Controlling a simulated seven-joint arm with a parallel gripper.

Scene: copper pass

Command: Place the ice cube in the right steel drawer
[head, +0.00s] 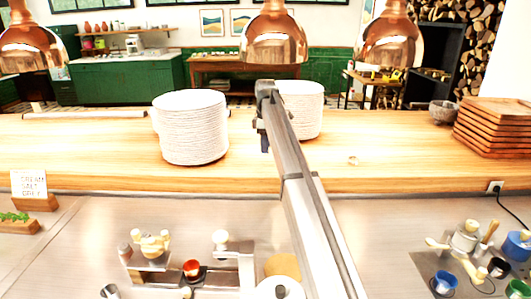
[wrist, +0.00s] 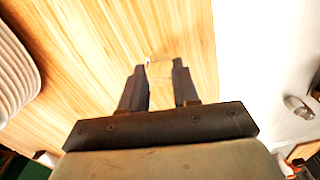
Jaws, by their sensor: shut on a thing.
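My gripper (wrist: 160,75) is over the pale wooden counter, and its two dark fingers stand a little apart. A small, pale, see-through block, apparently the ice cube (wrist: 158,69), shows faintly between the fingertips in the wrist view. In the head view my gripper (head: 264,143) hangs over the wood between two plate stacks, and the cube cannot be made out there. The right steel drawer is not visible in either view.
White plate stacks (head: 193,130) stand left of my gripper and behind it (head: 303,110). Wooden boards (head: 495,128) and a grey bowl (head: 443,112) are at right. Copper lamps (head: 274,40) hang above. The steel worktop (head: 90,240) in front holds several small items.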

